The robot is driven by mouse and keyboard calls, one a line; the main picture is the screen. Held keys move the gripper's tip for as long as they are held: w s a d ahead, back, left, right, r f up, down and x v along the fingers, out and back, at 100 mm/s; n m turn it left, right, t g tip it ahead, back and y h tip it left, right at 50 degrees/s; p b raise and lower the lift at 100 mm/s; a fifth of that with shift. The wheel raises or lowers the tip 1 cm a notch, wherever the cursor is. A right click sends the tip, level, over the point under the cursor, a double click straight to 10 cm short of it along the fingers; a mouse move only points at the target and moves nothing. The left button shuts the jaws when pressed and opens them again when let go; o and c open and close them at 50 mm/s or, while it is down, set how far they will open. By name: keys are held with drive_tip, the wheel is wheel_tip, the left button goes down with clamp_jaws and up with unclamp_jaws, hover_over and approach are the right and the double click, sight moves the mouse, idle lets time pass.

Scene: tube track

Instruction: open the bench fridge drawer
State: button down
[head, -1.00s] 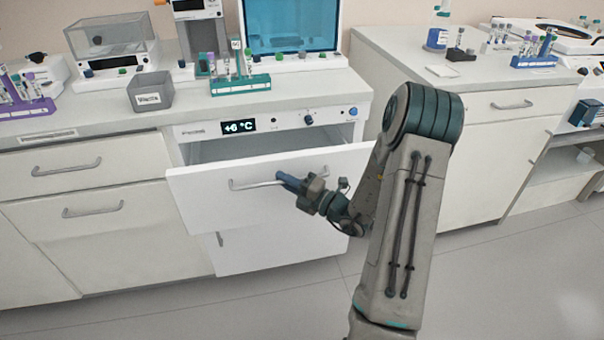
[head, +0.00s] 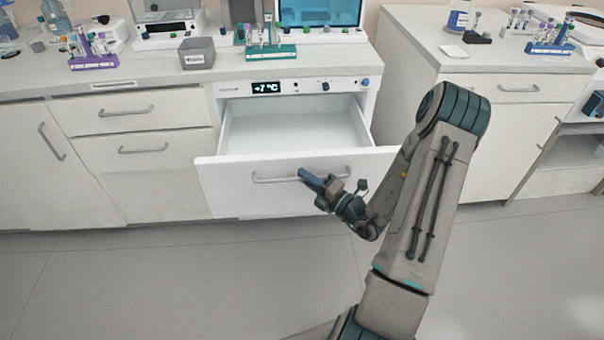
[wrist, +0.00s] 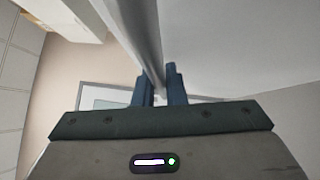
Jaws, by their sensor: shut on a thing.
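The bench fridge drawer (head: 230,185) stands pulled out below the display panel (head: 266,88), which reads +7 °C. The visible inside of the drawer (head: 290,125) is white and looks empty. Its bar handle (head: 270,180) runs across the front. My gripper (head: 307,174) is shut on the handle near its middle. In the wrist view the handle (wrist: 140,40) passes between the two blue fingers (wrist: 161,88).
The counter above holds a grey bin (head: 196,54), a green tube rack (head: 270,53) and a purple tube rack (head: 93,62). A second bench (head: 480,150) stands to the right, beside my arm. The floor (head: 180,280) in front is clear.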

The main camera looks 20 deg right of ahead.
drive_tip(key=c, duration=1.8)
unclamp_jaws()
drive_tip(key=shift+o, duration=0.2)
drive_tip(key=v, duration=1.4)
drive_tip(key=shift+w+a, duration=0.1)
